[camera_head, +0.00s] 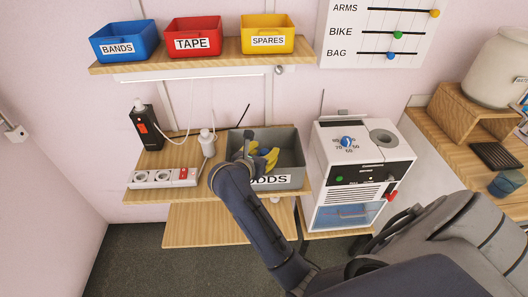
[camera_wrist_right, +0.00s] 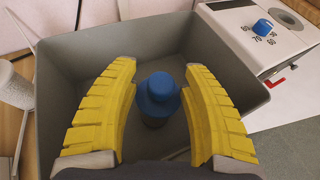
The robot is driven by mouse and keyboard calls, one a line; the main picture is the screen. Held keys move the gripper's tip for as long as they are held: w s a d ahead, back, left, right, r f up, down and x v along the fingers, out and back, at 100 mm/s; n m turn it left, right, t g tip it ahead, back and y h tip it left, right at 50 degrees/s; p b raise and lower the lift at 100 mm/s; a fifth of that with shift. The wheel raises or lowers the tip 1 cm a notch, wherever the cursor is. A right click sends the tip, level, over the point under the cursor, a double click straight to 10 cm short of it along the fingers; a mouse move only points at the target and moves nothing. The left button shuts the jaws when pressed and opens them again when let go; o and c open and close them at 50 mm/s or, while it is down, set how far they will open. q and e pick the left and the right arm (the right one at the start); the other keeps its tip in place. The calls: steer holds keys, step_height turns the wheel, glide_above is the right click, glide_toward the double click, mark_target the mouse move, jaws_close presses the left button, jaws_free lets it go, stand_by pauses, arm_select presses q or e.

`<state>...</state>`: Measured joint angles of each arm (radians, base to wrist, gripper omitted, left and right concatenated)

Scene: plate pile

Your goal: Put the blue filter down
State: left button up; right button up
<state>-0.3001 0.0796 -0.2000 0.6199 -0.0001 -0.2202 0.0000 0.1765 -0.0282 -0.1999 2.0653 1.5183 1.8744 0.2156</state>
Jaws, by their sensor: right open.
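The blue filter (camera_wrist_right: 158,92), a rounded blue piece with a narrower top, is inside the grey bin labelled ODDS (camera_head: 270,180). The bin's wall also shows in the right wrist view (camera_wrist_right: 95,60). My right gripper (camera_head: 266,157) is over the bin with its yellow fingers reaching into it. In the right wrist view the fingers (camera_wrist_right: 160,70) are spread, one on each side of the filter, with a gap on both sides. The filter's lower part is dark and in shadow. In the head view the gripper hides it. My left gripper is not in view.
A white machine (camera_head: 358,160) with a blue knob stands right of the bin. A power strip (camera_head: 165,178), a plug (camera_head: 207,142) and a black device (camera_head: 146,128) are left of it. A shelf with blue, red and yellow bins (camera_head: 193,42) is above.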

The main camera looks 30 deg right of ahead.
steer(key=shift+v, duration=2.8)
steer(key=shift+r, duration=0.1)
